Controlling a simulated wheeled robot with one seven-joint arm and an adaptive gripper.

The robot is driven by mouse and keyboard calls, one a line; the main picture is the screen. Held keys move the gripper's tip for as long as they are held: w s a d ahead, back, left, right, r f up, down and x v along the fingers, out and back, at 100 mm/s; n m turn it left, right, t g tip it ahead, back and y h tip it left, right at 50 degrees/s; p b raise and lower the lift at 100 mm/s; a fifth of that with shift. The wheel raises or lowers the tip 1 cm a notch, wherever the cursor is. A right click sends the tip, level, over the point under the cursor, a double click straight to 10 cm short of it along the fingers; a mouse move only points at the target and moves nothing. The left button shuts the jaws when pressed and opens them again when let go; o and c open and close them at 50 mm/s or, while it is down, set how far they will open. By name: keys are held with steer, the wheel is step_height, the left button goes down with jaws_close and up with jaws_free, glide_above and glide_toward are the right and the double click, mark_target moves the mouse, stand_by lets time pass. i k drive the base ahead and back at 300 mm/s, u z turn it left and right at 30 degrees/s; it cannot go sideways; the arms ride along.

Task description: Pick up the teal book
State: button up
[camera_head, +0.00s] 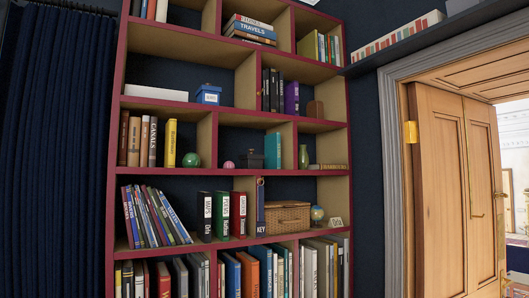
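A teal book (272,151) stands upright in the middle compartment of the bookshelf, at its right end by the divider. A small dark box (251,160) sits to its left, a little apart from it or just beside it; I cannot tell if they touch. My gripper is not in view.
The bookshelf (114,150) has red edges and crowded compartments. A pink ball (229,165) is left of the dark box. A green vase (303,157) is in the compartment to the right. A wicker basket (287,217) sits below. A wooden door (438,190) is at right.

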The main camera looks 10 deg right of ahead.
mark_target(272, 141)
steer(key=u, duration=0.2)
steer(key=i, duration=1.15)
steer(key=z, duration=0.7)
